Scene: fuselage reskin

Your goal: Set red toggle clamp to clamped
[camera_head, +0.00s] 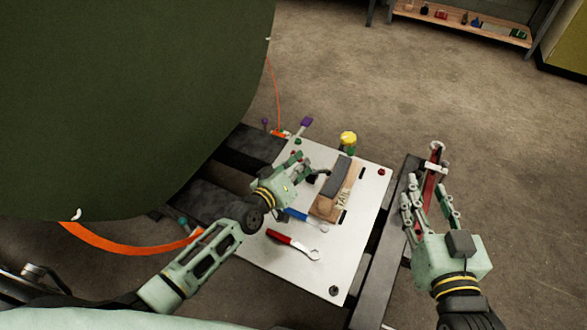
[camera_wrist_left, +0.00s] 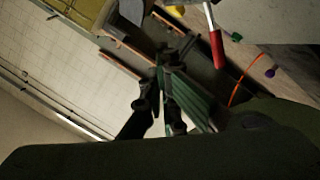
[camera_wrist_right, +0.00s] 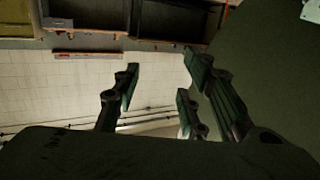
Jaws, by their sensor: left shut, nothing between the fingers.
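A red bar-shaped fixture with a pale crosspiece (camera_head: 431,180) stands on the dark rail at the right. A tool with a red handle and silver end (camera_head: 290,243) lies on the white plate; I cannot tell for certain which red item is the toggle clamp. A red handle with a silver shaft (camera_wrist_left: 216,48) also shows in the left wrist view. My left gripper (camera_head: 312,174) is shut and empty above the white plate, left of the brown block. My right gripper (camera_head: 428,194) is open and empty, its fingers partly covering the red fixture.
The white plate (camera_head: 350,235) carries a brown block marked TAIL (camera_head: 343,197), a blue-handled tool (camera_head: 304,217) and a yellow knob (camera_head: 347,138). The large green fuselage skin (camera_head: 120,100) fills the left. A shelf (camera_head: 465,20) stands at the back. The floor right of the rail looks clear.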

